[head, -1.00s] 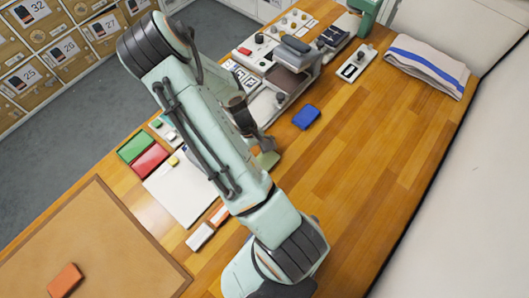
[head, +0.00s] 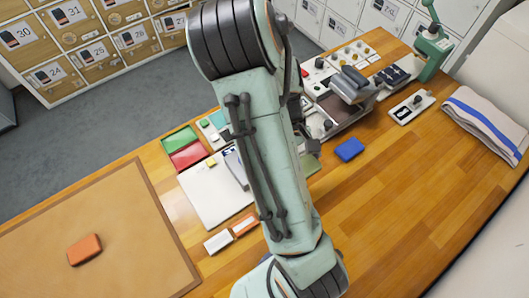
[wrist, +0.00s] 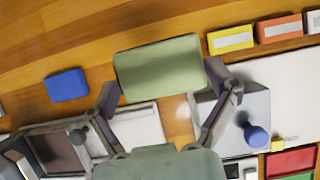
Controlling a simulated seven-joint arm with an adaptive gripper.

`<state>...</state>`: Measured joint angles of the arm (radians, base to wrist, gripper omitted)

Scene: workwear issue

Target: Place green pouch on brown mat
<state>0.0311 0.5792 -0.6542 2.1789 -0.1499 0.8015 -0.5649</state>
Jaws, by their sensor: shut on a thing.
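The green pouch (wrist: 158,68) is in the wrist view, between the fingertips of my gripper (wrist: 163,80), which is shut on it. In the head view only a corner of the green pouch (head: 310,165) shows beside my arm; my arm hides most of the gripper. I cannot tell how high the pouch is above the wooden table. The brown mat (head: 130,205) lies flat at the left of the head view, well apart from the pouch. An orange pouch (head: 84,249) lies on the mat.
A blue pouch (head: 349,149) lies right of the green one. A white board (head: 207,200), green and red trays (head: 188,156) and small orange and white boxes (head: 218,242) lie between mat and gripper. Stamping equipment (head: 350,88) stands behind. The mat's right part is bare.

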